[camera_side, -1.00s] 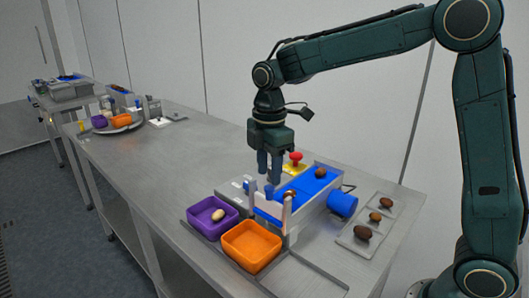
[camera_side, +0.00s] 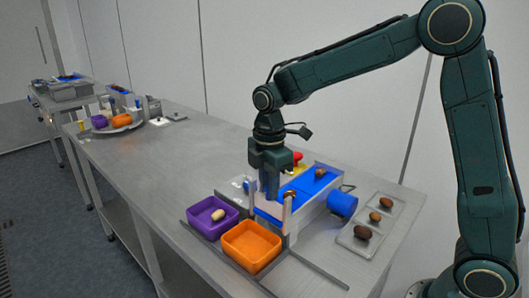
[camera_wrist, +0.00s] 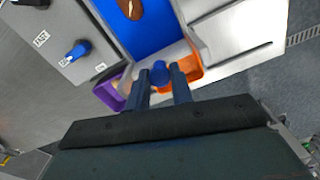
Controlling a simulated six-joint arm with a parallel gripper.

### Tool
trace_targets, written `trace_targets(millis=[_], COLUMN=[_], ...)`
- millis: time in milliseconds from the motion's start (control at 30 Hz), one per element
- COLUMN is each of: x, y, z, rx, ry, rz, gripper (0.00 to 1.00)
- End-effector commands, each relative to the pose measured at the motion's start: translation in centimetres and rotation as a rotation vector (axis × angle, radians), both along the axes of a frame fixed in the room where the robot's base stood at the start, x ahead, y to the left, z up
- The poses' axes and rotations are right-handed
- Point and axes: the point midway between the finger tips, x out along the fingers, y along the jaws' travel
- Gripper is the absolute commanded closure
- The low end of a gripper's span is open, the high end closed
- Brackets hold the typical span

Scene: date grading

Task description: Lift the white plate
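A pale whitish plate (camera_side: 268,209) stands upright across the near end of the blue belt, between two posts. In the wrist view the plate (camera_wrist: 174,51) shows as a pale strip at the belt's end, with a round blue knob (camera_wrist: 160,73) beside it. My gripper (camera_side: 269,192) points down over this end of the belt. In the wrist view my gripper's two fingers (camera_wrist: 161,80) stand apart, one on each side of the knob. They look open, with narrow gaps beside the knob. The fingers hide the knob in the side view.
A purple tray (camera_side: 233,224) holding a date and an orange tray (camera_side: 226,243) stand before the belt. A brown date (camera_side: 320,173) lies on the blue belt (camera_side: 308,183). A clear tray (camera_side: 347,240) with dates is at right. A control box with a blue switch (camera_wrist: 77,50) is beside the belt.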

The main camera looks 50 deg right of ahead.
Motion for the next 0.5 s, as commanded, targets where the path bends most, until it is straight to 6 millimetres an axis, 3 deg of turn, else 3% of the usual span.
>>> trace_targets(millis=[233, 500], x=[0.1, 0.1], y=[0.0, 0.0], z=[0.8, 4.5], rx=[0.000, 0.000], ry=[-0.001, -0.004], rz=[0.000, 0.000], gripper=[1.00, 1.00])
